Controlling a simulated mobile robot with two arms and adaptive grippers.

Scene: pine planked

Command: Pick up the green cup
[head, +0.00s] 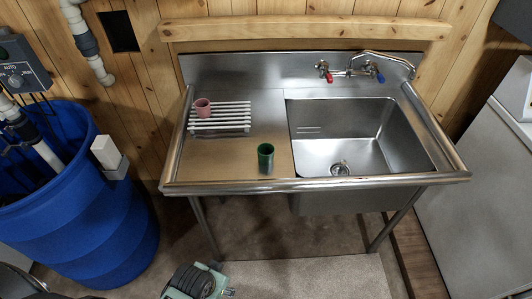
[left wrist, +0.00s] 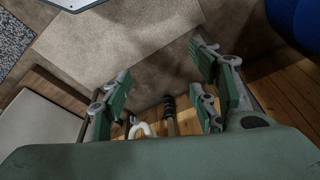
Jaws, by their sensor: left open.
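The green cup (head: 265,158) stands upright on the brown flat area of the sink counter (head: 222,180), left of the basin and close to the front edge. Its open top faces up and nothing touches it. My left gripper (left wrist: 163,88) shows in the left wrist view with its green-padded fingers spread apart, and nothing is held between them. That view looks at the floor, and the cup is not in it. A green and grey part of my arm shows at the bottom of the head view, below and in front of the counter. My right gripper is not in view.
A pink cup (head: 202,107) sits at the white slatted rack (head: 220,122) behind the green cup. The steel basin (head: 350,140) lies to the right, with a faucet (head: 347,70) behind it. A blue barrel (head: 85,225) stands left of the counter. Floor in front is open.

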